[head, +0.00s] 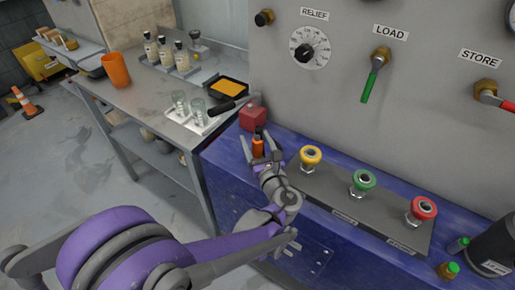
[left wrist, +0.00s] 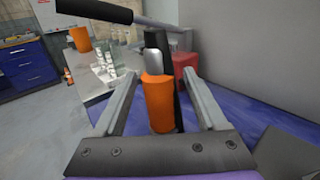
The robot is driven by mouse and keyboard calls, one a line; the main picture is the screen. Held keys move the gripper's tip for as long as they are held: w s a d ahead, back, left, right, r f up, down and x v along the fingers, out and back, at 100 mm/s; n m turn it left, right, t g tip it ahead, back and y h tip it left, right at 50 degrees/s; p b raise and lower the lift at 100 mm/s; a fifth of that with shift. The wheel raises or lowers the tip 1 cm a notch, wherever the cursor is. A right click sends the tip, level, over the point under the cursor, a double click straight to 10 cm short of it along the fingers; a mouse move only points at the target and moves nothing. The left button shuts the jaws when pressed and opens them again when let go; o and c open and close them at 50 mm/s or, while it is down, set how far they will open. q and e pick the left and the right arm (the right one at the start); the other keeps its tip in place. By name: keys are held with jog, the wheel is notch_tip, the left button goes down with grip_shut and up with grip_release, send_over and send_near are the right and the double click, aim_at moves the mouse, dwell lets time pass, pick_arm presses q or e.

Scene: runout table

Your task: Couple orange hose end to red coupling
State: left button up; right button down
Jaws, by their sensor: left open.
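The orange hose end (head: 258,149) stands upright on the blue bench, with a dark tip on top. In the left wrist view the orange hose end (left wrist: 158,104) stands between my finger pads, with gaps on both sides. My left gripper (head: 260,152) is open around it. The red coupling (head: 422,209) is on the grey plate at the right, beyond the yellow coupling (head: 311,157) and the green coupling (head: 363,182). My right gripper is not in view.
A red block (head: 252,118) stands just behind the hose end. A grey panel (head: 340,90) with a green-handled LOAD valve rises behind the couplings. A side table (head: 135,95) at left holds bottles, glasses and an orange cup. A dark cylinder (head: 492,250) stands at the right.

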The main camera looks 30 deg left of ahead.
pick_arm(q)
jog(key=shift+x, duration=0.8)
grip_shut()
